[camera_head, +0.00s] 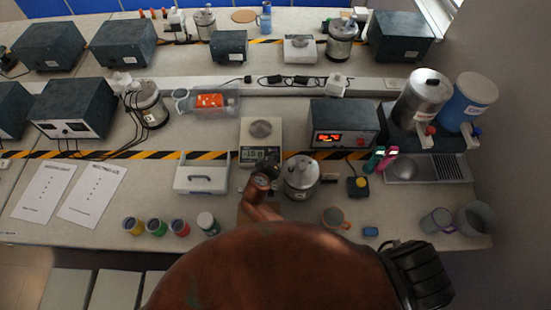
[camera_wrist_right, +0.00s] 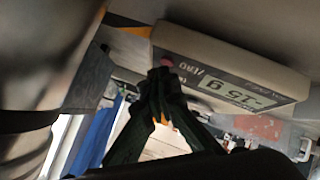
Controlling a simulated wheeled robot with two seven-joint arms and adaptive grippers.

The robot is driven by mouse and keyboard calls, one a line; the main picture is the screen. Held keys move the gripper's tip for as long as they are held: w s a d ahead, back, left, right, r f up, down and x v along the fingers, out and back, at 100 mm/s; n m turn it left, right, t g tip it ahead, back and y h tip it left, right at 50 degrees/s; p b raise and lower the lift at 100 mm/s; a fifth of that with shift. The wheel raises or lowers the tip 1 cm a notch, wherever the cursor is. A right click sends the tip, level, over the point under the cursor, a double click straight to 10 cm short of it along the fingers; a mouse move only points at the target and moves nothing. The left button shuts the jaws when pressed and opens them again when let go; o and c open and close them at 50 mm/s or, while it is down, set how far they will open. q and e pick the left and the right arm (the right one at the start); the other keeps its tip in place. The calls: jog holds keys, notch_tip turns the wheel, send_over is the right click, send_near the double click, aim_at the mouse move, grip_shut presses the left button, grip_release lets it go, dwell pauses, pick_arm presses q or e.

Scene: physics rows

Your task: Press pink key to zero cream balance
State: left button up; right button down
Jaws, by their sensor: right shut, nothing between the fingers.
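In the head view my right gripper (camera_head: 264,173) is at the balance's front edge and the key is hidden. My left gripper is not in view.
A steel canister (camera_head: 301,177) stands close right of my right gripper. A dark box with a red display (camera_head: 343,125) stands right of the balance.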

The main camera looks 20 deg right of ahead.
jog(key=shift+f, duration=0.35)
dwell(0.4)
jog(key=shift+r, duration=0.1)
jog(key=shift+s+r+p, duration=0.1)
jog(key=shift+r+p, duration=0.35)
jog(key=shift+r, duration=0.25)
jog(key=r+p, duration=0.2)
jog(key=s+r+p, duration=0.1)
jog(key=r+p, duration=0.1)
jog(key=r, duration=0.1)
jog(key=shift+a, duration=0.2)
jog(key=shift+f, duration=0.1)
dwell(0.3)
dwell(0.5)
